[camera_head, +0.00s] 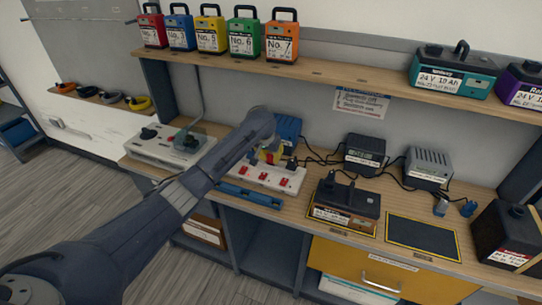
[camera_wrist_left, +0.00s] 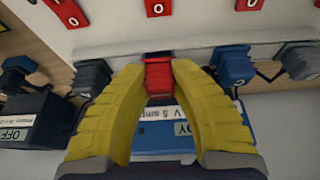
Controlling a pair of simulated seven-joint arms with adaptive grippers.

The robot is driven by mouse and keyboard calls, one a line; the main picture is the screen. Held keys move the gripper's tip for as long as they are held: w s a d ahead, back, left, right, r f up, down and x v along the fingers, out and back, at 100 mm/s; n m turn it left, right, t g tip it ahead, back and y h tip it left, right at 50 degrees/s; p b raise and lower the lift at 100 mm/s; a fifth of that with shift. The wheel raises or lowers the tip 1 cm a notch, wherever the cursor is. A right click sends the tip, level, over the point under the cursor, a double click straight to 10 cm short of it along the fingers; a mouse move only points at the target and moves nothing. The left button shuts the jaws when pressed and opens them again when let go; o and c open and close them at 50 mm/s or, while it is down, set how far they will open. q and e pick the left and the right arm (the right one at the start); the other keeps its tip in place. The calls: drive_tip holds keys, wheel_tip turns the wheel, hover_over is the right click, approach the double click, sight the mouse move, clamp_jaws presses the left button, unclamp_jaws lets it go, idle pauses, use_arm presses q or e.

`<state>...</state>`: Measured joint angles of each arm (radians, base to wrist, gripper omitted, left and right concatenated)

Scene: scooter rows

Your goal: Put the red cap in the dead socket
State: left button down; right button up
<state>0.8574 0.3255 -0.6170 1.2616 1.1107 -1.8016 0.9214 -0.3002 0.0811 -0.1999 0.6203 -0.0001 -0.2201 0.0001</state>
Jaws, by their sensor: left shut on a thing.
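The white power strip (camera_head: 290,186) lies on the workbench and has a row of red switches. My left gripper (camera_head: 270,154) is over its back side, with the arm coming in from the left. In the left wrist view, the yellow fingers (camera_wrist_left: 157,75) are shut on the red cap (camera_wrist_left: 158,82). The cap lines up with the strip's socket face (camera_wrist_left: 200,48), between a dark grey plug (camera_wrist_left: 91,78) and a blue plug (camera_wrist_left: 233,66). I cannot tell whether the cap is seated in a socket or just in front of it. My right gripper is not in view.
Another dark plug (camera_wrist_left: 300,60) sits further right on the strip. Chargers (camera_head: 364,155) and cables stand behind and right of it. A blue tray (camera_head: 250,196) lies in front. A black mat (camera_head: 423,236) is clear. Battery packs line the shelf (camera_head: 340,77) above.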

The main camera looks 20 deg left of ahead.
use_arm(q)
drive_tip(key=shift+f, duration=0.3)
drive_tip(key=c, duration=1.1)
unclamp_jaws()
drive_tip(key=v, duration=1.2)
drive_tip(key=shift+s, duration=0.1)
